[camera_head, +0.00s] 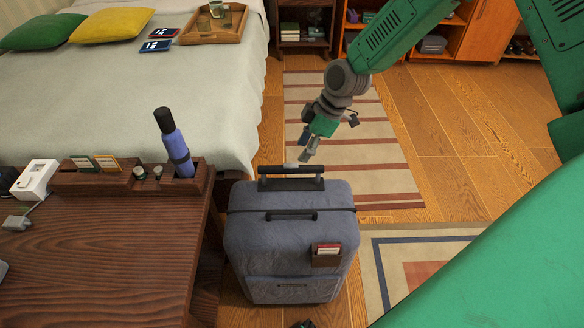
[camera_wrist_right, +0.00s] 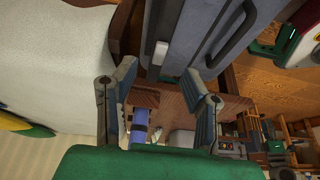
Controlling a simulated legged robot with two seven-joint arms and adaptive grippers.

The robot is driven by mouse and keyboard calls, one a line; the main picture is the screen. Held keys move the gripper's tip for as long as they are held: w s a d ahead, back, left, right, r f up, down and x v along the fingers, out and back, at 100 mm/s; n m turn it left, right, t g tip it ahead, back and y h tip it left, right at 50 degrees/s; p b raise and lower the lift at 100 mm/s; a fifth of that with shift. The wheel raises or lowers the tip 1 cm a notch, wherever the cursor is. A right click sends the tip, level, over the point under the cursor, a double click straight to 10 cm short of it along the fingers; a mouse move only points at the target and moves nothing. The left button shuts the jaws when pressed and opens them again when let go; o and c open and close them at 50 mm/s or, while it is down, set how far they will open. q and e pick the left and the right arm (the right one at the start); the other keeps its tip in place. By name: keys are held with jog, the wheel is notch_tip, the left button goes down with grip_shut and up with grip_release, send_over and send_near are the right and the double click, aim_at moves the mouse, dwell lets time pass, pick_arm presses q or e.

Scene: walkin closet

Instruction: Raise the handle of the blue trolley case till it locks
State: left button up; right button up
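The blue trolley case (camera_head: 290,250) stands upright on the floor beside the desk. Its dark pull handle (camera_head: 291,170) is at the far top edge, with the grip bar close above the case. A shorter carry handle (camera_head: 291,215) lies on the top nearer me. My right gripper (camera_head: 306,154) points down just above and behind the pull handle, seemingly not around it. In the right wrist view the gripper (camera_wrist_right: 160,100) has its two fingers wide apart with nothing held between them. A grey-blue part of the case (camera_wrist_right: 190,40) shows beyond the fingers.
The wooden desk (camera_head: 110,255) stands close left of the case, with a blue bottle (camera_head: 174,145) in its organizer. The bed (camera_head: 120,85) is behind it. A striped rug (camera_head: 350,150) lies behind the case, and another rug (camera_head: 410,262) lies to its right.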

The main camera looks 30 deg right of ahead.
aim_at(294, 164)
jog(key=b+x, duration=0.1)
jog(key=x, duration=0.6)
jog(key=shift+w+a+f+b, duration=0.1)
jog(key=shift+f+b, duration=0.2)
jog(key=shift+b, duration=0.1)
grip_shut()
